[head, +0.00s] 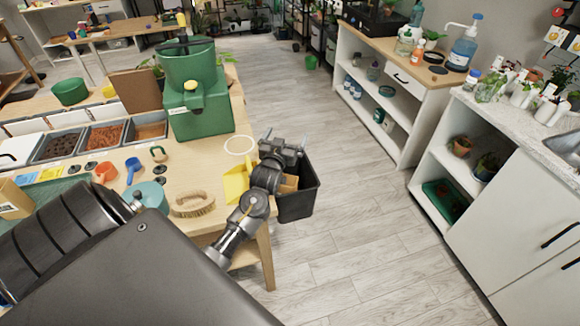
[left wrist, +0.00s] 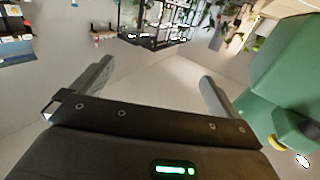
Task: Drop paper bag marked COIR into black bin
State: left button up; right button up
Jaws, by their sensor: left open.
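The black bin (head: 299,203) hangs at the right edge of the potting table. A brown, paper-like thing (head: 288,184) shows inside the bin, partly hidden by my left wrist; it may be the paper bag, but no COIR marking can be read. My left gripper (head: 285,144) is above the far side of the bin, with its fingers spread. In the left wrist view the gap between its fingers (left wrist: 157,76) is empty. My right gripper is not in view.
A green machine (head: 190,95) stands on the table (head: 215,150), left of my gripper. A yellow scoop-like thing (head: 235,184) and a brush (head: 193,204) lie near the table's edge. A tan bag-like thing (head: 12,199) stands far left. The floor (head: 345,215) right of the bin is clear.

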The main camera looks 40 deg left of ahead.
pick_arm(q)
jog(key=s+d+r+b, duration=0.1)
jog(key=s+d+r, duration=0.6)
jog(key=s, duration=0.3)
jog(key=shift+s+d+r, duration=0.2)
jog(key=shift+d+r, duration=0.15)
jog(key=shift+r, duration=0.35)
